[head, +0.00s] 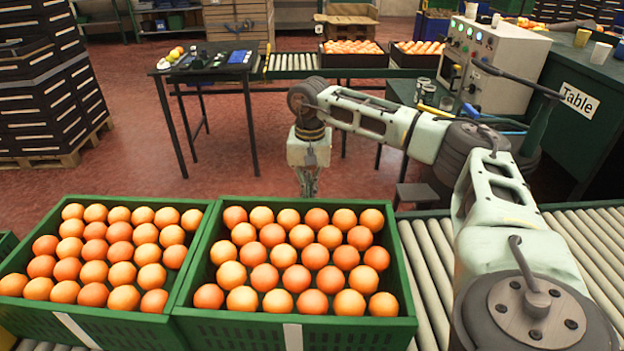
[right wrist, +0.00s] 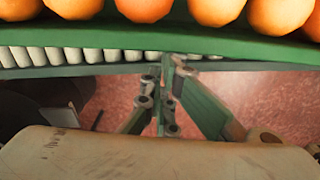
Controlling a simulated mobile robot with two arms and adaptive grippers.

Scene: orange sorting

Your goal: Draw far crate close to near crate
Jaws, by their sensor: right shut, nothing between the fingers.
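Two green crates full of oranges stand side by side at the front of the head view, a left crate (head: 115,326) and a right crate (head: 350,325). Their neighbouring walls look very close; I cannot tell whether they touch. Which is the far or near one is not marked. My right gripper (head: 308,190) points down just beyond the back rim of the right crate, shut and empty. In the right wrist view its fingers (right wrist: 168,85) reach toward a green crate wall (right wrist: 200,45); contact is unclear. My left gripper is out of view.
The roller conveyor (head: 425,270) is bare right of the crates. Another green crate edge (head: 6,243) shows at the far left. Beyond are open red floor (head: 240,165), a dark table (head: 210,60), a control box (head: 495,60) and stacked black crates (head: 45,90).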

